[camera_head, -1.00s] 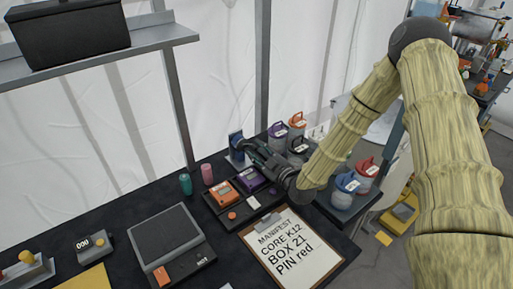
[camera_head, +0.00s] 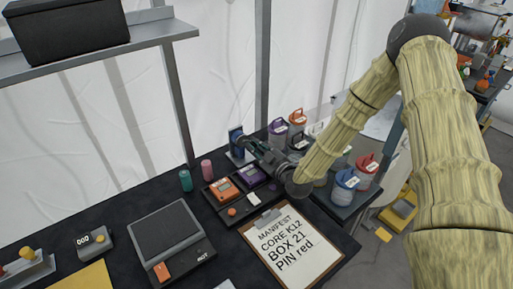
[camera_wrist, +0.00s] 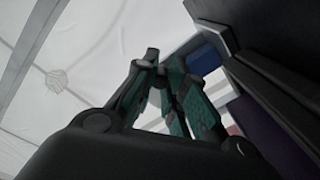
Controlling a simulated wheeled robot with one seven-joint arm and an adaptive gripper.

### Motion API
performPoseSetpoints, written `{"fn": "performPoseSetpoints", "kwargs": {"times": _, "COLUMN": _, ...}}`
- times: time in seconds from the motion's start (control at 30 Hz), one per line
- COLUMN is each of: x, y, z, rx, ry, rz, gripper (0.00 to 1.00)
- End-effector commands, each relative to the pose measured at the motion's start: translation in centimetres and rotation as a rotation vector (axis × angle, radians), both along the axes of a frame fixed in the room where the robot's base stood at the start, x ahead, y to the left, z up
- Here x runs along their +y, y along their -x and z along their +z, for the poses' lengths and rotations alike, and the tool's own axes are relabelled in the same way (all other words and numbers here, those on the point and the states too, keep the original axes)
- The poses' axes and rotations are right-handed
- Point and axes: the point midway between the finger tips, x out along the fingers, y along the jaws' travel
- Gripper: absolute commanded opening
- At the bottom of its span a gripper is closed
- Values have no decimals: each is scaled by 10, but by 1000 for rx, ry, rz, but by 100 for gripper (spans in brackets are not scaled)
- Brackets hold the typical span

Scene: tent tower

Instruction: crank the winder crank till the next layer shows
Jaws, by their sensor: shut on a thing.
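The winder (camera_head: 236,142) is a small upright blue unit at the back edge of the dark table, by the tent wall. My gripper (camera_head: 246,143) reaches it from the right and is shut at its front, on what looks like the crank. The crank is mostly hidden behind the fingers. In the wrist view the gripper's dark and teal fingers (camera_wrist: 166,75) are close together, with a blue surface (camera_wrist: 205,60) to the right, probably the winder. No layer on the winder can be made out.
Right beside the gripper lies a dark tray (camera_head: 213,203) with an orange and a purple unit. A clipboard (camera_head: 320,250) reads "MANIFEST CORE K12 BOX 21 PIN red". Lidded jars (camera_head: 345,186) stand at right. Teal and pink cylinders (camera_head: 206,170) stand left.

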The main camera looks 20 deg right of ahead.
Motion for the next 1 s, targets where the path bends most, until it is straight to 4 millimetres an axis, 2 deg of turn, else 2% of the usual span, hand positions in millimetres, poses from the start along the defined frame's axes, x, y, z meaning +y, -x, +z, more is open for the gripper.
{"fn": "performPoseSetpoints", "kwargs": {"times": 0.2, "x": 1, "y": 0, "z": -5, "rx": 28, "ry": -77, "rz": -1, "gripper": 0}}
{"fn": "performPoseSetpoints", "kwargs": {"times": 0.47, "x": 1, "y": 1, "z": -4, "rx": 31, "ry": -81, "rz": -2, "gripper": 0}}
{"fn": "performPoseSetpoints", "kwargs": {"times": 0.5, "x": 1, "y": 1, "z": -4, "rx": 31, "ry": -81, "rz": -2, "gripper": 17}}
{"fn": "performPoseSetpoints", "kwargs": {"times": 0.6, "x": 1, "y": 1, "z": -4, "rx": 31, "ry": -80, "rz": -2, "gripper": 35}}
{"fn": "performPoseSetpoints", "kwargs": {"times": 0.63, "x": 1, "y": 1, "z": -4, "rx": 31, "ry": -80, "rz": -2, "gripper": 37}}
{"fn": "performPoseSetpoints", "kwargs": {"times": 1.0, "x": 0, "y": 3, "z": -4, "rx": 31, "ry": -80, "rz": -2, "gripper": 37}}
